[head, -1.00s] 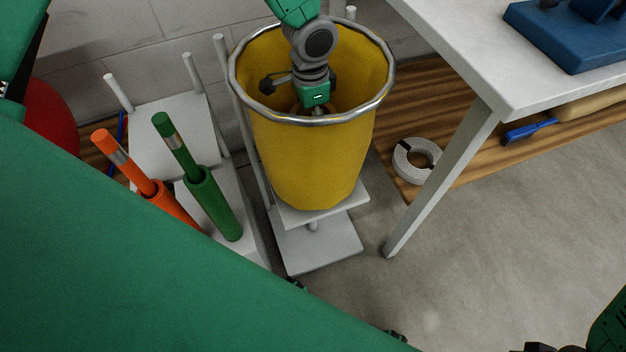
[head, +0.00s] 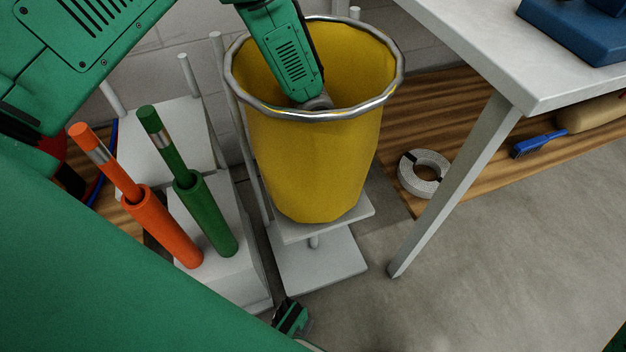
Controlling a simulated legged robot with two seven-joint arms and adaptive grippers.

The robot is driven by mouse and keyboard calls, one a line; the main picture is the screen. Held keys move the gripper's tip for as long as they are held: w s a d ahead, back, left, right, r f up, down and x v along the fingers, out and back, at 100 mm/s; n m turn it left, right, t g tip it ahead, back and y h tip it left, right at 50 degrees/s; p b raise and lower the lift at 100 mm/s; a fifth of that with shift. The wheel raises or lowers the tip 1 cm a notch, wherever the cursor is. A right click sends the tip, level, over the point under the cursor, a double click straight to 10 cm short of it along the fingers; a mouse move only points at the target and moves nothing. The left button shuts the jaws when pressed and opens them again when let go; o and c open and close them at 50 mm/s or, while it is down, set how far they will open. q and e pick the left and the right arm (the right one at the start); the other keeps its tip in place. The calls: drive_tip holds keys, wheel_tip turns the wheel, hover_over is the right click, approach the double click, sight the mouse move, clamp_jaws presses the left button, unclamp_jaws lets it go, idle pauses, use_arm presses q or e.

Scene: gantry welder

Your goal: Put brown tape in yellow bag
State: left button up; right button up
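The yellow bag (head: 312,165) is a tall open container with a metal rim, standing upright on a small white stand. My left arm reaches down over the back rim into its mouth. My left gripper is hidden inside the bag, below the arm link, so its fingers and anything in them cannot be seen. No brown tape is visible in the head view; the inside of the bag is mostly blocked by my arm.
A pale ring-shaped roll (head: 423,173) lies on a wooden board beside the white table (head: 470,50). A blue-handled brush (head: 535,138) lies under the table. Orange (head: 160,225) and green (head: 205,212) tubes holding rods stand left of the bag. Grey floor is clear at the right.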

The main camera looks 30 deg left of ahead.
use_arm(q)
wheel_tip(320, 180, down, 3)
drive_tip(key=shift+f+b, duration=0.1)
drive_tip(key=shift+b, duration=0.4)
drive_tip(key=shift+f, duration=0.1)
drive_tip(key=shift+c, duration=0.6)
drive_tip(key=o, duration=1.3)
drive_tip(key=shift+c, duration=0.2)
drive_tip(key=shift+r, duration=0.2)
wheel_tip(320, 180, up, 12)
drive_tip(key=p, duration=0.4)
drive_tip(key=shift+p, duration=0.4)
drive_tip(key=shift+f, duration=0.1)
